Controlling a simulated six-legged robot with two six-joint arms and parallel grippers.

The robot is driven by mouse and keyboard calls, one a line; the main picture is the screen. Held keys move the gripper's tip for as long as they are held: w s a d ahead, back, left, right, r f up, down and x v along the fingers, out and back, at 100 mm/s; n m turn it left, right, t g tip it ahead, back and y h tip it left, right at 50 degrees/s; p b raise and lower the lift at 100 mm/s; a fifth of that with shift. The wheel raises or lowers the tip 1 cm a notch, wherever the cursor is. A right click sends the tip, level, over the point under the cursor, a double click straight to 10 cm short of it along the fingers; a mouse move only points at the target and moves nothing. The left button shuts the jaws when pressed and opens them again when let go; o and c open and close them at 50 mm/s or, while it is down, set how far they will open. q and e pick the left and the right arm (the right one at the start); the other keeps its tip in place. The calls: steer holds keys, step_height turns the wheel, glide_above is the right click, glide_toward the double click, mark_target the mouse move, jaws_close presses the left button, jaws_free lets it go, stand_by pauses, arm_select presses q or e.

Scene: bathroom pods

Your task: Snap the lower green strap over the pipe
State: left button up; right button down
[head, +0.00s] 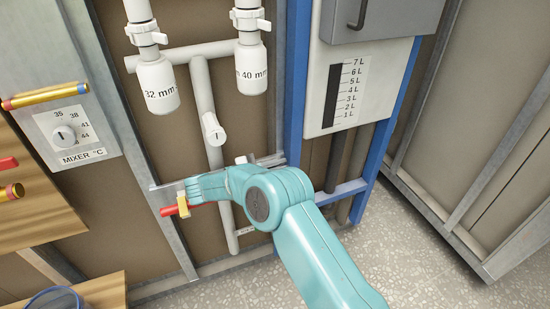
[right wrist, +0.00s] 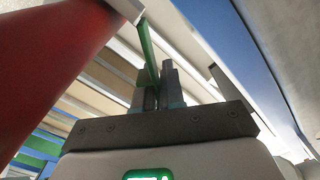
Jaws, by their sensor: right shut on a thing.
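The green strap (right wrist: 148,55) shows in the right wrist view as a narrow upright strip between the dark fingers of my right gripper (right wrist: 157,85). The gripper is shut on it. The strap's upper end meets a pale part. In the head view my teal right arm covers the fingers and the strap, so I cannot tell how the strap sits against the pipe. The white pipe (head: 205,95) runs down from a cross pipe, passes behind my right arm and shows again below it. My left gripper is not in view.
A red and yellow handle (head: 182,207) sits just left of my arm. A mixer dial (head: 65,134) is at left, with a blue frame (head: 297,70) and litre gauge (head: 345,85) at right. Metal rails cross near the pipe. The speckled floor (head: 420,260) at lower right is clear.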

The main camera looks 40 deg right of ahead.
steer(key=shift+s+a+f+m+b, duration=0.1)
steer(key=shift+s+f+m+b, duration=0.2)
steer(key=shift+f+m, duration=0.85)
steer(key=shift+s+a+f+m+b, duration=0.1)
steer(key=shift+s+f+m+b, duration=0.25)
steer(key=shift+m, duration=1.55)
steer(key=shift+s+a+f+m+b, duration=0.1)
steer(key=shift+s+f+m, duration=0.5)
steer(key=shift+m, duration=0.95)
steer(key=shift+w+f, duration=0.1)
steer(key=shift+w, duration=0.05)
steer(key=c, duration=1.3)
jaws_free()
